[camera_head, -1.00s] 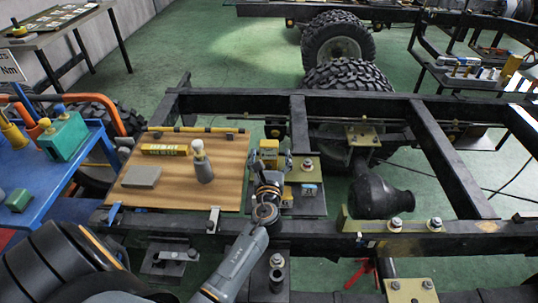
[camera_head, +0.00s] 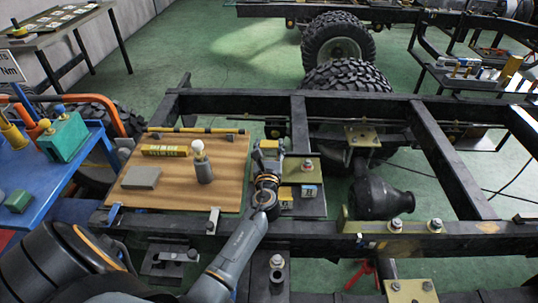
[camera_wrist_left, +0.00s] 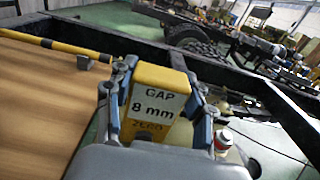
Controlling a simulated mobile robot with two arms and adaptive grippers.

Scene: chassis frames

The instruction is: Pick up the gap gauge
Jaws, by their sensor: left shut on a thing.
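The gap gauge (camera_wrist_left: 158,82) is a yellow block with a white "GAP 8 mm" label, seen close up in the left wrist view. In the head view only its top part (camera_head: 269,146) shows, just right of the wooden board. My left gripper (camera_head: 268,160) is shut on it, one finger on each side. The fingers also show in the left wrist view (camera_wrist_left: 157,112). The gauge's lower part is hidden behind the gripper, so I cannot tell whether it touches the surface below. My right gripper is not in view.
The wooden board (camera_head: 165,197) holds a yellow labelled block (camera_head: 165,151), a white-topped bottle (camera_head: 203,165), a grey block (camera_head: 141,178) and a yellow-black rod (camera_head: 205,130). Black frame rails (camera_head: 350,107) surround the area. A blue table (camera_head: 45,180) stands at left.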

